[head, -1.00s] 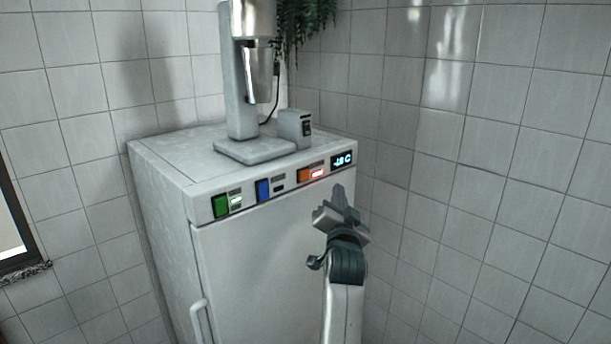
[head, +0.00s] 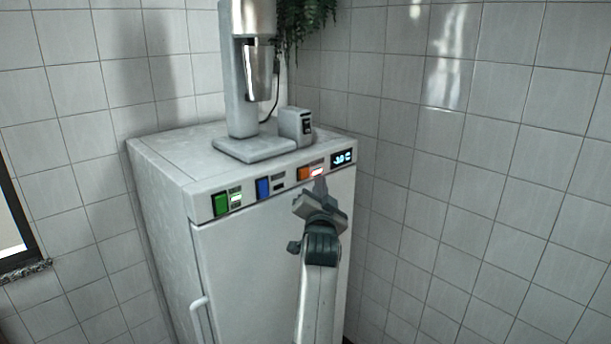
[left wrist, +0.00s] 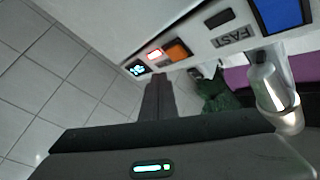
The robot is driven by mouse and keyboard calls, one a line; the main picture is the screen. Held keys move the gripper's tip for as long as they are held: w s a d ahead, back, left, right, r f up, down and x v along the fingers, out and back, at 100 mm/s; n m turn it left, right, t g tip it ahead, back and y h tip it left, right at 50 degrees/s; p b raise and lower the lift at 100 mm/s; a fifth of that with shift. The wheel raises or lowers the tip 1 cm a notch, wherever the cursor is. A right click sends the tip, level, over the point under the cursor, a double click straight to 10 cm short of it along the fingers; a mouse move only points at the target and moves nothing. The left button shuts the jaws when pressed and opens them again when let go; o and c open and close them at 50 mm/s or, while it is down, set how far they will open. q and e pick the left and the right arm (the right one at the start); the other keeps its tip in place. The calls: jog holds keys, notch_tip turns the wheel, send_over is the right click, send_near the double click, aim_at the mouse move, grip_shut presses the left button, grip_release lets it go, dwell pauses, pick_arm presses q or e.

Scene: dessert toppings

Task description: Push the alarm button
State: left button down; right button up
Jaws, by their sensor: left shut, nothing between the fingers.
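The freezer's control panel has an orange button (head: 303,174) with a lit red lamp (head: 317,171) beside it. Its label is too small to read. In the left wrist view the orange button (left wrist: 177,50) and the red lamp (left wrist: 154,54) show near the top middle. My left gripper (head: 320,183) is shut and empty. Its fingertips are just below and slightly right of the orange button in the head view. In the left wrist view the closed fingers (left wrist: 158,84) point toward the panel near the lamp; I cannot tell whether they touch it. My right gripper is not in view.
A green button (head: 221,204), a blue button (head: 263,188) and a temperature display (head: 343,158) share the panel. A mixer (head: 243,90) stands on the white freezer (head: 160,200). A door handle (head: 199,316) sticks out at lower left. Tiled wall lies right.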

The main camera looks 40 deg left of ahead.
pick_arm(q)
jog(key=shift+w+a, duration=0.25)
jog(key=shift+a, duration=0.95)
dwell(0.9)
jog(key=shift+w+a+p, duration=0.1)
jog(key=shift+a+p, duration=0.4)
jog(key=shift+a, duration=0.3)
dwell(1.1)
jog(key=shift+d, duration=0.8)
jog(key=shift+d, duration=0.1)
jog(key=d, duration=0.2)
jog(key=s+d, duration=0.1)
jog(key=d, duration=0.1)
jog(key=shift+s+d+p, duration=0.1)
jog(key=shift+d+p, duration=0.25)
dwell(0.4)
